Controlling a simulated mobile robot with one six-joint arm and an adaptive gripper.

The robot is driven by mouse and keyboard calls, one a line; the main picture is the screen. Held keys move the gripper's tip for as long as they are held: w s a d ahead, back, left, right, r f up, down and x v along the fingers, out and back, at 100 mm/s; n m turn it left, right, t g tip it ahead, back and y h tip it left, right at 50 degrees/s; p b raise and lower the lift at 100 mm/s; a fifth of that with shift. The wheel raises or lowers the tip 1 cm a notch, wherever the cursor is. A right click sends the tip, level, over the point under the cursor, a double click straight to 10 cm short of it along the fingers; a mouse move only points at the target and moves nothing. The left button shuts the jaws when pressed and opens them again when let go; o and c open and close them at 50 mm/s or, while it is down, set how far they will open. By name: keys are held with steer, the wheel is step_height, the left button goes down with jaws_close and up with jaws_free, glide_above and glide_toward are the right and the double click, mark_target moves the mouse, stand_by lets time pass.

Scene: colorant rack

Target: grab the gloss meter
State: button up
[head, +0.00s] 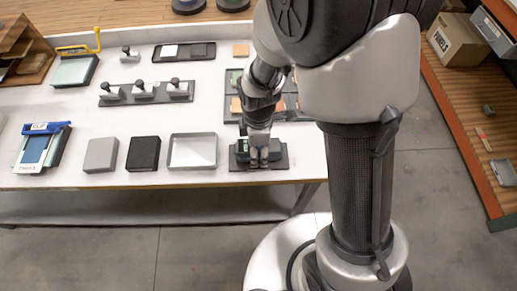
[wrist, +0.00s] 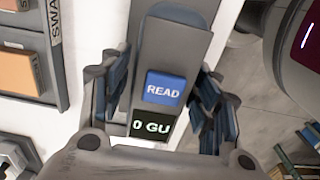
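The gloss meter (wrist: 175,50) is a dark grey device with a blue READ button and a small display reading 0 GU. In the wrist view it lies between the two fingers of my gripper (wrist: 163,105). The fingers are spread, with a pale gap between the left finger and the meter; the right finger is close to its side, and I cannot tell if it touches. In the head view my gripper (head: 259,160) is down over the meter (head: 242,147), hiding much of it. The meter rests on a dark pad (head: 280,162) at the table's front edge.
A shallow grey tray (head: 193,136), a black block (head: 143,153) and a grey block (head: 101,155) stand left of the pad. A swatch rack (head: 232,108) is just behind my gripper. The white table (head: 80,120) has clear room between these rows.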

steer(key=c, duration=1.1)
